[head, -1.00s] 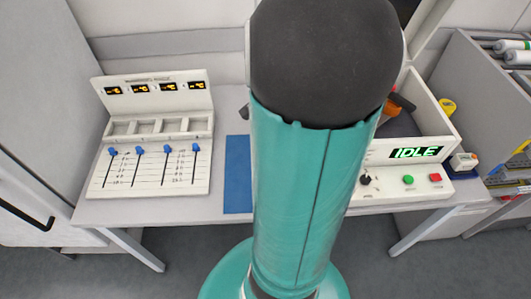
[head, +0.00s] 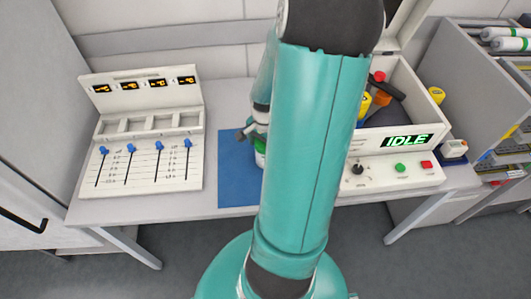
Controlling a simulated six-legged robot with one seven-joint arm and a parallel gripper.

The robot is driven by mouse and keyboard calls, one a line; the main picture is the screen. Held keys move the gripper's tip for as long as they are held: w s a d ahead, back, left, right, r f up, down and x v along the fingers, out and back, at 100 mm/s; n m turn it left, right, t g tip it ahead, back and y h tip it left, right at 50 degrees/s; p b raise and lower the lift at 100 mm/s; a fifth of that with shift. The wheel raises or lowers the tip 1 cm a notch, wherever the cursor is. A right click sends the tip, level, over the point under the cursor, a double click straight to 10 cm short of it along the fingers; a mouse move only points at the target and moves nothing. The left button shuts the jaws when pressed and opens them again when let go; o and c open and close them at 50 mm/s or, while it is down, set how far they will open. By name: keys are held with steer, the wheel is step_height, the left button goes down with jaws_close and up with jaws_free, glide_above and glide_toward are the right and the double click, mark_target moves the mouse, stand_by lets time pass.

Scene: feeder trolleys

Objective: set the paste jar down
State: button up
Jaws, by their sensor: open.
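The paste jar (head: 260,158) seems to be the small green-and-white thing at the right part of the blue mat (head: 236,188) in the head view. Most of it is hidden behind my teal arm, so its shape and footing are unclear. My gripper (head: 248,134) shows just left of my arm, low over the mat and right at the top of the jar. It is open. I cannot tell whether its fingers still touch the jar.
A slider panel (head: 150,168) with several small displays stands left of the mat. A machine with an IDLE display (head: 408,140) and an open bin holding yellow, red and orange items stands right. A grey shelf rack (head: 470,75) is at far right. The mat's left part is clear.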

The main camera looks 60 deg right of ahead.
steer(key=c, duration=1.4)
steer(key=shift+r, duration=0.1)
